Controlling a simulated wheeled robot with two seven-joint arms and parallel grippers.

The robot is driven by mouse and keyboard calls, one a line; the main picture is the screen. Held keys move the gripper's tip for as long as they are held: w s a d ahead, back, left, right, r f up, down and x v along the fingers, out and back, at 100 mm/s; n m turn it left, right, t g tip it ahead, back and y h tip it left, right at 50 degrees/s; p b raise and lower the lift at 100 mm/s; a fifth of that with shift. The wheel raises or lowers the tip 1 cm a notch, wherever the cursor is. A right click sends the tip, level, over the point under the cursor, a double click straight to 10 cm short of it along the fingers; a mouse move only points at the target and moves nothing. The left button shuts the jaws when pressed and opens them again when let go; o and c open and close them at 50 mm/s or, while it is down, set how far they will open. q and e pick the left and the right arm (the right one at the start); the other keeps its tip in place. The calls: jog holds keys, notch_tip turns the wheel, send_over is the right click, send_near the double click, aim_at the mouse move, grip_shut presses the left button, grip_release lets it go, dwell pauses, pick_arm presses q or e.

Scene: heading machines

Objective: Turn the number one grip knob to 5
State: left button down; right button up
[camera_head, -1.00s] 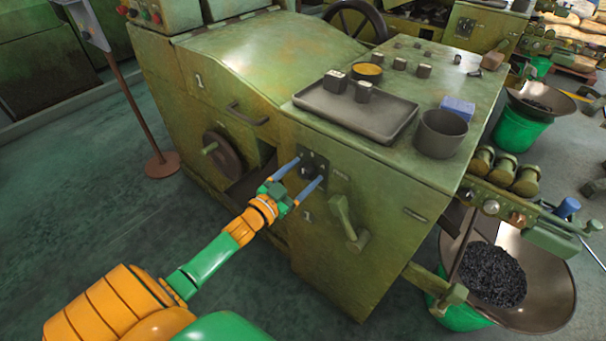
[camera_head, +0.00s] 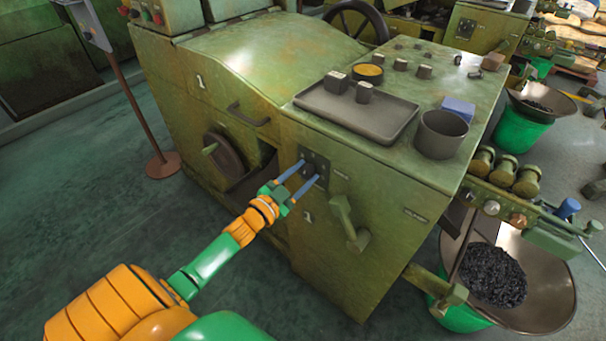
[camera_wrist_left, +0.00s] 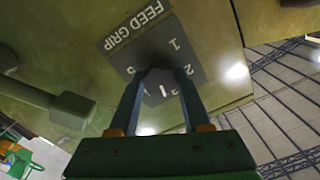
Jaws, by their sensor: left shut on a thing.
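The grip knob (camera_head: 309,169) sits on a small dark dial plate (camera_head: 318,157) on the green machine's front. In the left wrist view the knob (camera_wrist_left: 158,84) is a dark faceted piece in front of the plate (camera_wrist_left: 130,33), which reads "FEED GRIP" with numerals such as 1 and 2. My left gripper (camera_head: 310,170) reaches it from the lower left, its two blue fingers (camera_wrist_left: 160,80) shut on the knob from both sides. The fingers and knob hide part of the dial, so I cannot read the setting. My right gripper is not in view.
On top are a grey tray (camera_head: 355,112) and a dark cup (camera_head: 441,134). A basin of dark pieces (camera_head: 495,275) stands at the right.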

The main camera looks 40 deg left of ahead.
pick_arm(q)
jog(key=m, duration=0.5)
jog(key=shift+m, duration=0.3)
jog(key=m+b, duration=0.1)
jog(key=m, duration=0.4)
jog(key=shift+f, duration=0.1)
jog(key=m+b, duration=0.2)
jog(key=m, duration=0.4)
jog(key=shift+m, duration=0.4)
jog(key=shift+m+b, duration=0.6)
jog(key=shift+m, duration=1.4)
jog(key=shift+c, duration=1.8)
grip_release()
